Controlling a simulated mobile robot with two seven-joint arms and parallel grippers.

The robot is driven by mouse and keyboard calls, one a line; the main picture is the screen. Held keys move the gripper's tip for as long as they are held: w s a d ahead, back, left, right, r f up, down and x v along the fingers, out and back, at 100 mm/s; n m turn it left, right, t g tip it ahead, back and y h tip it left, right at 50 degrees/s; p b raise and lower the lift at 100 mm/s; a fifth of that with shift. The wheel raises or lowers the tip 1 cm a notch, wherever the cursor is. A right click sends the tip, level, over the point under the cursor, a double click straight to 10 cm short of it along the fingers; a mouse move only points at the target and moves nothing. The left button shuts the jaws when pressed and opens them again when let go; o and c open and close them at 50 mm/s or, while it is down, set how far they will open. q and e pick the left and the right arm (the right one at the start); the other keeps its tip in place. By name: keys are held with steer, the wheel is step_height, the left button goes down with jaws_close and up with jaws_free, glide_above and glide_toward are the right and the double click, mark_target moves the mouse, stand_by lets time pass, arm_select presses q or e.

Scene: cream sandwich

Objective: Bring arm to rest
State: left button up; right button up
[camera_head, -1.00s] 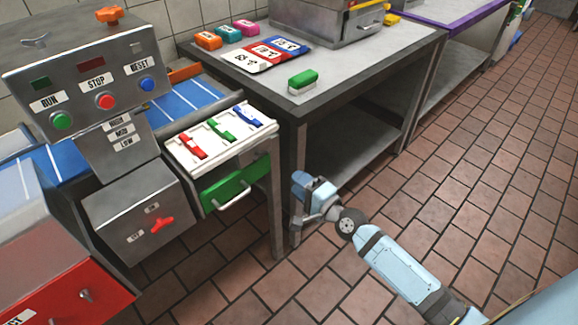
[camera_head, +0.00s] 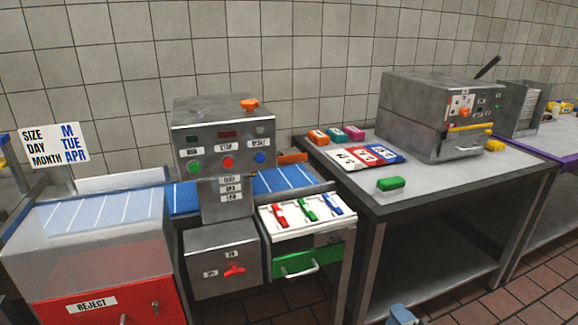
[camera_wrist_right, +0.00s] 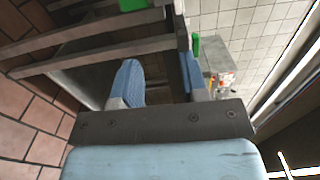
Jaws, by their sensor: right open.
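My right gripper (camera_head: 402,314) shows only as a small light-blue piece at the bottom edge of the head view, in front of the grey metal table (camera_head: 440,190). In the right wrist view, its two blue fingers (camera_wrist_right: 160,85) stand apart, with nothing seen held between them. Beyond them are grey table legs and beams. My left gripper is in neither view.
The control machine (camera_head: 222,150) with buttons stands left of the table, beside an open tray with red, green and blue clips (camera_head: 305,212). A red reject box (camera_head: 110,300) is at lower left. A green block (camera_head: 390,184) lies on the table. Tiled floor shows at lower right.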

steer(key=d+n+g, duration=0.2)
steer(key=d+n, duration=0.2)
steer(key=d, duration=0.6)
steer(key=s+a+f+n+g+h, duration=0.1)
steer(key=s+a+f+n+g, duration=0.15)
steer(key=s+n, duration=0.45)
steer(key=s+a+f+n+g+h, duration=0.1)
steer(key=s+f+n, duration=0.35)
steer(key=s, duration=0.35)
steer(key=s+a+f+n+g+h, duration=0.1)
steer(key=s+a+f+n+g, duration=0.15)
steer(key=s+n, duration=0.5)
steer(key=w+a+r+m+t, duration=0.1)
steer(key=a+m+t, duration=0.1)
steer(key=a+m, duration=0.6)
arm_select(q)
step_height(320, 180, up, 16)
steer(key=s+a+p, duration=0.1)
steer(key=p, duration=2.2)
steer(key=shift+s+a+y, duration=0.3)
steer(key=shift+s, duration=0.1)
arm_select(e)
step_height(320, 180, up, 17)
steer(key=s+n, duration=0.1)
steer(key=n, duration=0.1)
steer(key=shift+a+f, duration=0.15)
steer(key=shift+a, duration=0.1)
